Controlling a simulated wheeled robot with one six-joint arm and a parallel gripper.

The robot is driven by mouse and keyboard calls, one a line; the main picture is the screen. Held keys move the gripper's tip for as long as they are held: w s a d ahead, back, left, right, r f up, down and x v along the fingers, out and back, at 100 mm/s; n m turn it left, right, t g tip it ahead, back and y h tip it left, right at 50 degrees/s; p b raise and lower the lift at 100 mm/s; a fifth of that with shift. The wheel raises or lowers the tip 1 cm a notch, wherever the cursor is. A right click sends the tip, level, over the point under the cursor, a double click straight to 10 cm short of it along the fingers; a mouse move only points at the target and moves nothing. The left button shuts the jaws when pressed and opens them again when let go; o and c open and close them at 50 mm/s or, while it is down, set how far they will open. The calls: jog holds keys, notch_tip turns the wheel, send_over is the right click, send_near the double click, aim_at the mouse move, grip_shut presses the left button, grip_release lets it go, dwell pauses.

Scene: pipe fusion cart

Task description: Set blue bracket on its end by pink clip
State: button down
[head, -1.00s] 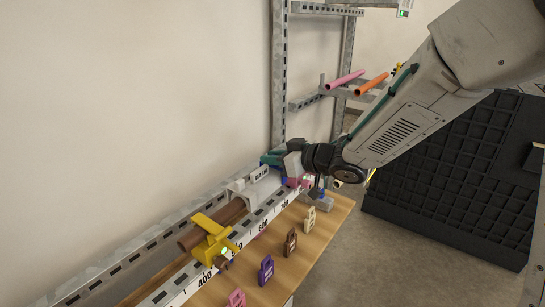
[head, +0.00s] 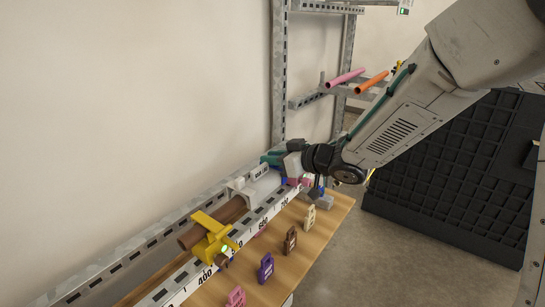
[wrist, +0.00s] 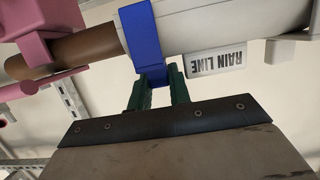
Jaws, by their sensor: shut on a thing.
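The blue bracket (wrist: 143,35) is in the wrist view, crossing the front of the pale pipe, close to where the brown pipe (wrist: 85,48) joins it. My gripper (wrist: 158,92) has its dark green fingers shut on the bracket's near end. The pink clip (wrist: 52,25) is to the left, around the brown pipe, with a gap between it and the bracket. In the head view the pink clip (head: 306,181) shows only partly below my wrist. Whether the bracket touches the pale pipe I cannot tell.
A white RAIN LINE label (wrist: 215,60) lies right of the bracket. In the head view, a yellow clamp (head: 213,238) holds the brown pipe along a numbered rail (head: 240,233). Several coloured tags, including a purple one (head: 266,269), stand on the wooden bench (head: 325,222).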

jog(key=c, duration=1.2)
grip_release()
